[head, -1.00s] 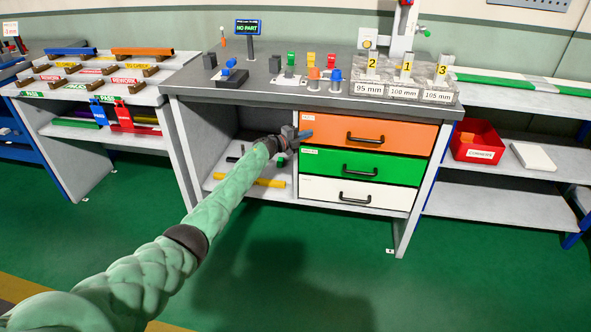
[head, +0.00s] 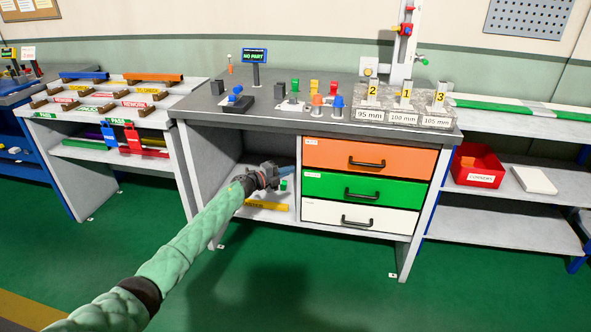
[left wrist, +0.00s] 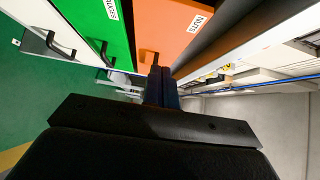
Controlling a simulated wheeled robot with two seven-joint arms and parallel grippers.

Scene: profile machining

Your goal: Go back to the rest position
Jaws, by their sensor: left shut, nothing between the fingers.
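My left gripper (head: 286,171) is in front of the workbench (head: 280,110), left of the drawers and before the open shelf bay. Its blue fingers are shut with nothing between them. The gripper looks apart from the drawer fronts. My green-sleeved left arm comes in from the lower left of the head view. My right gripper is not in view.
The orange drawer (head: 400,158), green drawer (head: 400,190) and white drawer (head: 395,216) look closed. A yellow bar (head: 266,205) lies on the bench's lower shelf. A red bin (head: 478,165) stands on the right shelf. The green floor (head: 330,290) in front is clear.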

